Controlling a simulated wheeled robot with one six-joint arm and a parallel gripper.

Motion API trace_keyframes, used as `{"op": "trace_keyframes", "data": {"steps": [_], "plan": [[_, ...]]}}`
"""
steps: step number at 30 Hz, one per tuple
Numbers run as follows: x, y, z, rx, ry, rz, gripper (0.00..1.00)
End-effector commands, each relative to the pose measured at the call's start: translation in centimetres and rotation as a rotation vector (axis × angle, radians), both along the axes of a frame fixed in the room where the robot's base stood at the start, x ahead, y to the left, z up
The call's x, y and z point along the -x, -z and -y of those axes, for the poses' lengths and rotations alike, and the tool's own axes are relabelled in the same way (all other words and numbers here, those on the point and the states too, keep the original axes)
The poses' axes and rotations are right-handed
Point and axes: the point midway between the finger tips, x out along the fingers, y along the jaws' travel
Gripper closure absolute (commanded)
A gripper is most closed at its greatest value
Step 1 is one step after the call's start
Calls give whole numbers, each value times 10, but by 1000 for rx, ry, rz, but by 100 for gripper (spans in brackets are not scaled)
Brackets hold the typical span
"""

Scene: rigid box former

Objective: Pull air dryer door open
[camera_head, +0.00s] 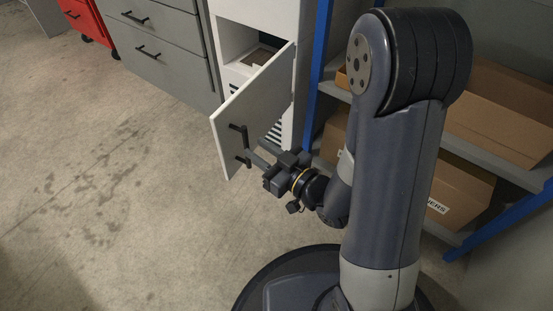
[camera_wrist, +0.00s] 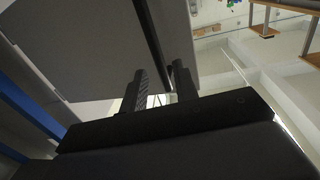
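The white air dryer door (camera_head: 255,98) stands swung out from its white cabinet (camera_head: 288,100), with the opening behind it partly visible. Its dark handle (camera_head: 240,142) is on the outer face near the free edge. My gripper (camera_head: 250,153) is at the handle. In the wrist view the door's grey face (camera_wrist: 80,45) fills the upper left. The handle bar (camera_wrist: 155,38) runs down between the two fingers of my gripper (camera_wrist: 160,75). The fingers are apart, with a gap visible beside the bar. Contact with the bar cannot be told.
Grey drawers (camera_head: 165,48) stand left of the cabinet, with a red cabinet (camera_head: 88,18) farther left. A blue-framed shelf (camera_head: 318,70) with cardboard boxes (camera_head: 495,105) is on the right, close to my arm. The concrete floor (camera_head: 110,160) at left is clear.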

Motion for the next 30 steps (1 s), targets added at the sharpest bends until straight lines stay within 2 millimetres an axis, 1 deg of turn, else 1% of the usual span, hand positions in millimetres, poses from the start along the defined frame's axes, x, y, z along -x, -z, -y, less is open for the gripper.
{"op": "trace_keyframes", "data": {"steps": [1,6,12,19,30], "plan": [[6,0,8,0,6,-4,71],[23,0,25,-1,6,-2,71],[34,0,38,1,3,-1,71],[40,0,42,0,0,0,71],[40,0,42,0,-1,0,71]]}}
